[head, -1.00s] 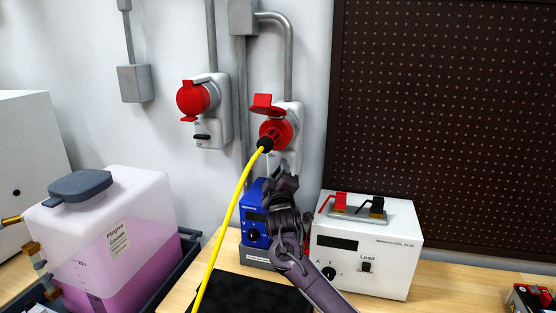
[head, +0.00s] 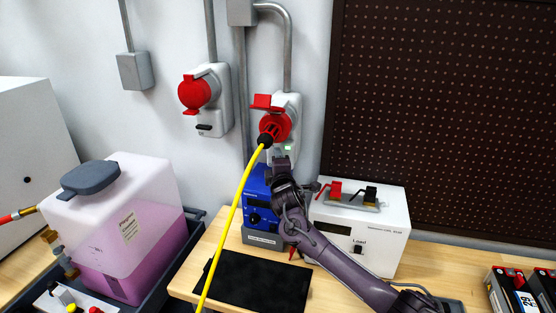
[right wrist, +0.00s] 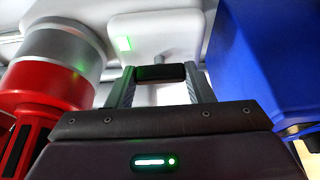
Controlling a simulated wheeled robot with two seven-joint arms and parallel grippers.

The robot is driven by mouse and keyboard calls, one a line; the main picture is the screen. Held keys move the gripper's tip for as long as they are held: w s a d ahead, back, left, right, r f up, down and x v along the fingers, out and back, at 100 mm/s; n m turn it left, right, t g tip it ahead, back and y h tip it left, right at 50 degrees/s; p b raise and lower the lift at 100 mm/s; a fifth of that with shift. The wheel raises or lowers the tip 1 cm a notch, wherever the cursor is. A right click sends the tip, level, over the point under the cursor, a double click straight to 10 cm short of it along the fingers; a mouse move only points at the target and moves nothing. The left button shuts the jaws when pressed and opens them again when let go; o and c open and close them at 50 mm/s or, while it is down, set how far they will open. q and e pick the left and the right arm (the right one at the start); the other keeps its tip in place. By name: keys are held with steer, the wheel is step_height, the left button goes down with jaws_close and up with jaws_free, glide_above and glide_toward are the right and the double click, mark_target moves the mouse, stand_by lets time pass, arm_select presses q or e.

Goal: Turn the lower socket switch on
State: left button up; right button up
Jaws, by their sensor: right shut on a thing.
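The lower socket (head: 290,112) is a white wall box with a red round outlet and a raised red lid. My right gripper (head: 282,163) is at the bottom of this box. In the right wrist view its fingers are shut on the black switch handle (right wrist: 160,73), which lies crosswise between them. My left gripper is out of view.
Another red socket (head: 205,95) with a black switch is up to the left. A blue device (head: 258,190) and a white load box (head: 385,232) stand close beside my right arm. A pink-filled tank (head: 125,215) is at left. A black mat (head: 255,280) lies in front.

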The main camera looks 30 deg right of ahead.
stand_by(0.3)
steer(key=o, duration=1)
steer(key=shift+c, duration=0.2)
steer(key=shift+s+a+f, duration=0.15)
steer(key=shift+s+a, duration=0.15)
steer(key=shift+s, duration=0.15)
steer(key=b+v, duration=0.2)
steer(key=v, duration=0.4)
steer(key=shift+s, duration=0.35)
steer(key=shift+a, duration=0.15)
